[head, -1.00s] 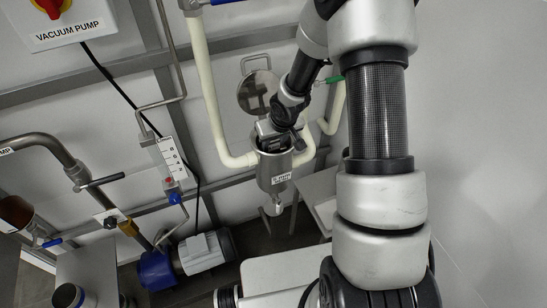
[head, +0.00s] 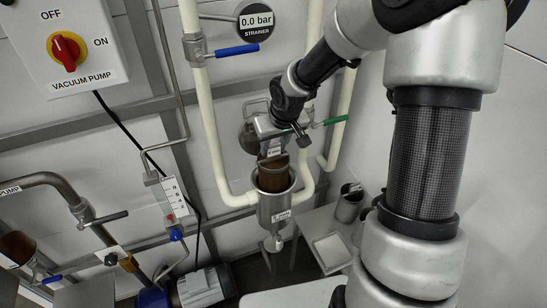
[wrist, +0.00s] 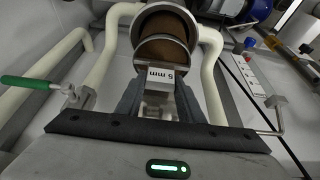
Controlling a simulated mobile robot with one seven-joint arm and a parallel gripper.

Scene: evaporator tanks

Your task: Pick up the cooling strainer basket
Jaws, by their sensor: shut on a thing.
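The strainer basket (head: 272,174) is a brown cylinder with a metal rim and handle. It stands partly out of the open steel strainer housing (head: 276,209), its lower end hidden inside. My gripper (head: 270,143) is above the housing. In the wrist view the basket (wrist: 162,51) shows beyond my fingers, with a "5 mm" tag (wrist: 161,77) on its handle. My gripper (wrist: 158,104) is shut on that handle there. The writing on the housing's label is too small to read.
A round lid (head: 248,138) stands open behind my gripper. A green-handled valve (head: 330,121) is close on the right, and cream pipes (head: 205,120) flank the housing. A gauge (head: 255,21) reads 0.0 bar. A grey cup (head: 349,204) and white tray (head: 332,251) are at lower right.

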